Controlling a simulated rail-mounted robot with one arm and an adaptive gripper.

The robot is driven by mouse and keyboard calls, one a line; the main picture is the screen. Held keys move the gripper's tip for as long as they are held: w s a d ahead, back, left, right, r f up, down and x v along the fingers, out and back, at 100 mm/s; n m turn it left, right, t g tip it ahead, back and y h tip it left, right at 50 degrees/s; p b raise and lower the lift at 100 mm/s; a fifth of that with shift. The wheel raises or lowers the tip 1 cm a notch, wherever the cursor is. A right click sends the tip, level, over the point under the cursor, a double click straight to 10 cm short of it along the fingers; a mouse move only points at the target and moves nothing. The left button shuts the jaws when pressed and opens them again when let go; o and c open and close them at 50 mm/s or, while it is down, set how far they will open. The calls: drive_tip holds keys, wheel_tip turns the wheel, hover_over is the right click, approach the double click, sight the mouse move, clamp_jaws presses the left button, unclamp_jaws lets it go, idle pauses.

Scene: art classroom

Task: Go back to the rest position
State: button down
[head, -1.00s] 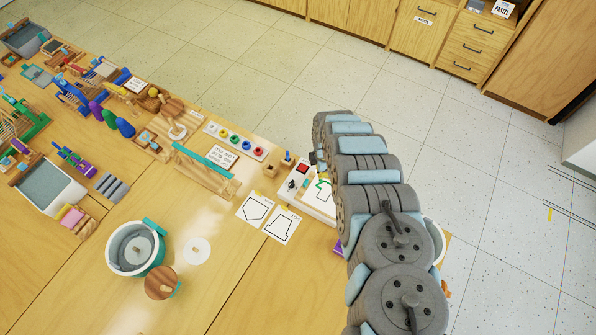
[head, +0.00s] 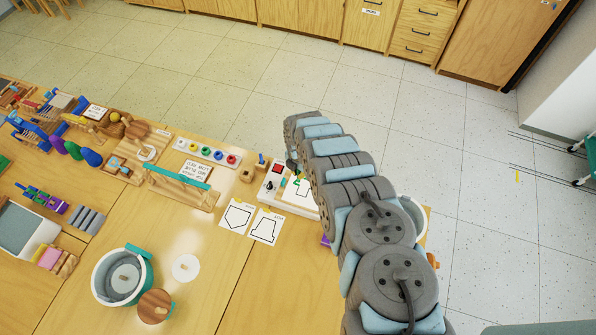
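My arm, grey with light blue parts, rises from the bottom right of the head view and reaches over the right end of the wooden table (head: 215,265). Its far end is above the floor just past the table's far edge. My gripper is not visible; the arm's own links hide it or it is out of sight. A white board with a red square (head: 272,186) is partly hidden behind the arm.
Two outline cards (head: 265,227) lie left of the arm. A teal-and-white pot (head: 122,278) and a round wooden piece (head: 154,306) stand front left. Many small objects crowd the table's left. Wooden cabinets (head: 300,20) line the back; tiled floor (head: 440,130) is open at right.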

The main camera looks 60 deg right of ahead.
sight(298, 180)
wheel_tip(298, 180, down, 2)
drive_tip(key=shift+s+a+f+b, duration=0.1)
drive_tip(key=shift+a+b, duration=0.05)
drive_tip(key=shift+b, duration=0.25)
idle(0.3)
drive_tip(key=shift+f+b, duration=1.5)
idle(0.7)
drive_tip(key=shift+a+r, duration=0.1)
drive_tip(key=shift+r, duration=0.05)
idle(0.5)
drive_tip(key=shift+a+p, duration=0.8)
idle(0.9)
drive_tip(key=shift+a+p, duration=0.35)
drive_tip(key=shift+a, duration=0.05)
drive_tip(key=shift+s+a, duration=0.1)
drive_tip(key=shift+s, duration=0.15)
idle(0.4)
drive_tip(key=shift+s, duration=0.4)
idle(0.6)
